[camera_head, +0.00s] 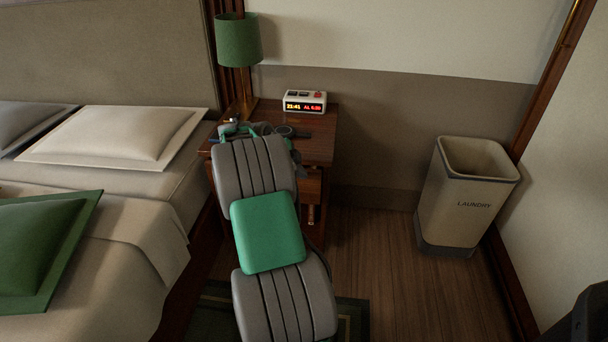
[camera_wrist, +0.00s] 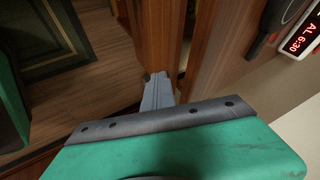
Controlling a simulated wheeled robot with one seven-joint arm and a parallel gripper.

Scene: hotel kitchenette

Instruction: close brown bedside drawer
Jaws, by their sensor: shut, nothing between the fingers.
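The brown bedside table (camera_head: 318,147) stands beside the bed, with its front partly hidden behind my arm. Part of its brown drawer front (camera_head: 309,186) shows to the right of my arm in the head view. How far the drawer stands out is hard to tell. In the wrist view, my gripper (camera_wrist: 158,78) is shut and empty, its fingertips close to the brown wood of the bedside table (camera_wrist: 168,35). I cannot tell whether they touch it. In the head view my arm hides the fingertips.
A digital clock (camera_head: 304,102) and a green lamp (camera_head: 239,42) stand on the bedside table, with a dark object (camera_head: 288,132) near its front. The bed (camera_head: 130,215) is close on the left. A laundry bin (camera_head: 465,195) stands right, with clear wooden floor (camera_head: 375,265) between.

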